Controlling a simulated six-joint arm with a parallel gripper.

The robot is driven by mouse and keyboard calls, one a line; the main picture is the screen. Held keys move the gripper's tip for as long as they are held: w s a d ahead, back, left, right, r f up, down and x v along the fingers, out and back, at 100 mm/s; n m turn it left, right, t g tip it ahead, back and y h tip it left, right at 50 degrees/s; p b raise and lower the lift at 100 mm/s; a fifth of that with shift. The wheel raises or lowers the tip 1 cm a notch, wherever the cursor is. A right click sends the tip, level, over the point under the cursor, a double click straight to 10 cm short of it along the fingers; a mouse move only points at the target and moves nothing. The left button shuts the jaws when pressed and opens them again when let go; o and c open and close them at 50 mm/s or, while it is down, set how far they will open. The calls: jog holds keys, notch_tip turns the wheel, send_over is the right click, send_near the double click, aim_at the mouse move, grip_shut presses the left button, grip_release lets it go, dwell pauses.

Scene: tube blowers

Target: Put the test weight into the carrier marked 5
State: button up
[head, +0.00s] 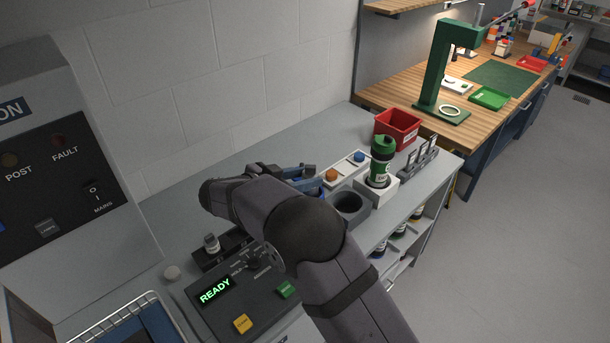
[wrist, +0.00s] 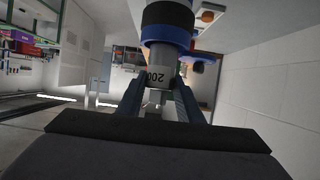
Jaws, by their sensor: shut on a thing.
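My gripper (head: 312,177) is above the bench, mostly behind my arm in the head view. In the wrist view, my gripper (wrist: 159,88) is shut on a grey cylinder (wrist: 158,73) with "200" on it, which looks like the test weight. A black carrier with blue bands (wrist: 167,32) is directly beyond the cylinder. I cannot tell whether the cylinder touches it or is partly inside it. In the head view a little blue (head: 318,194) shows below the jaws. A green-capped carrier (head: 381,162) stands upright in a white block. I cannot read a 5 on any carrier.
A grey open cup (head: 348,202) stands beside the white block. A white tray (head: 345,169) bears an orange and a blue cap. A red bin (head: 397,128) is behind. A control panel reading READY (head: 215,291) and a small silver cylinder (head: 211,243) are at the front left.

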jog(key=shift+f, duration=1.2)
jog(key=o, duration=1.3)
jog(key=shift+b, duration=0.3)
jog(key=b+v, duration=0.2)
jog(key=v, duration=0.5)
jog(key=shift+s+a+b, duration=0.15)
jog(key=shift+b, duration=0.25)
